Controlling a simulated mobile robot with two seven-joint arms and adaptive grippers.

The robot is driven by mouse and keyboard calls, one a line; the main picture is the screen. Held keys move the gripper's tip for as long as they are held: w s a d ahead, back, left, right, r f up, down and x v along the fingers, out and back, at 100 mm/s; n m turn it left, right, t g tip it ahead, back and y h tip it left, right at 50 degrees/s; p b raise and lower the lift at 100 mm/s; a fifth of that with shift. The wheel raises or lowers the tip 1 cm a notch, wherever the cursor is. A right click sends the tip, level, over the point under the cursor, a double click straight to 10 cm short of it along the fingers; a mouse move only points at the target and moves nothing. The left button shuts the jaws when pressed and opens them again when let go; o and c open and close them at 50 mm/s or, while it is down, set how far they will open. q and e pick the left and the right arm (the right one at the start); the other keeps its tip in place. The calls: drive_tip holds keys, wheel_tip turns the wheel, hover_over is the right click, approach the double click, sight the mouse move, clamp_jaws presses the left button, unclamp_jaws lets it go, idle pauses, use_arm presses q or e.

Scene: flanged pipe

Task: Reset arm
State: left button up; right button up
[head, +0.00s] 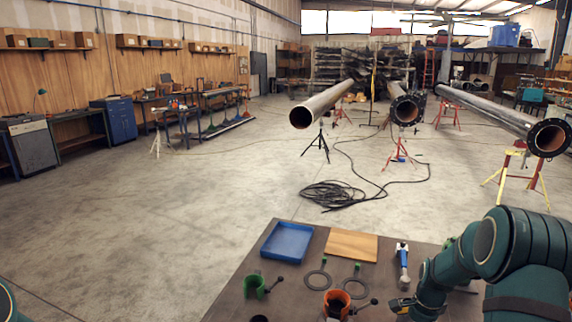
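My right arm comes in from the lower right and bends down over the table (240,300). Its gripper (402,307) is partly in view at the bottom edge, near the table's right part. The fingers are too small and dark to tell open from shut, and I see nothing clearly held. Only a small piece of my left arm shows in the bottom left corner; its gripper is out of view.
On the table are a blue tray (287,243), a wooden board (351,245), two ring gaskets, a green cup (254,286), an orange cup (337,302) and a blue-handled tool (402,262). Pipes on stands, including a flanged pipe (407,109), and coiled cable (340,194) lie beyond.

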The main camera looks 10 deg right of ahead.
drive_tip(key=s+a+f+n, duration=0.2)
drive_tip(key=a+f, duration=0.2)
drive_tip(key=a, duration=0.2)
drive_tip(key=s+a+f+n+y, duration=0.1)
drive_tip(key=s+a+f+n, duration=0.1)
drive_tip(key=a, duration=0.4)
drive_tip(key=s+a+f+n, duration=0.3)
drive_tip(key=a+f, duration=0.3)
drive_tip(key=f, duration=0.1)
drive_tip(key=shift+s+a+f+n, duration=0.1)
drive_tip(key=shift+a+n, duration=0.25)
drive_tip(key=shift+n, duration=0.05)
drive_tip(key=s+a+f+n+y, duration=0.2)
drive_tip(key=s+a+n, duration=0.5)
drive_tip(key=s+a, duration=0.65)
use_arm(q)
wheel_tip(320, 180, down, 13)
drive_tip(key=b, duration=1.2)
drive_tip(key=shift+s+d, duration=0.25)
drive_tip(key=shift+s, duration=0.1)
use_arm(e)
drive_tip(key=w+a+f+n+t, duration=0.1)
drive_tip(key=w+a+f, duration=0.2)
drive_tip(key=w+f, duration=0.4)
drive_tip(key=shift+w+f+n+t, duration=0.2)
drive_tip(key=shift+w+n+t, duration=0.15)
drive_tip(key=shift+w, duration=0.45)
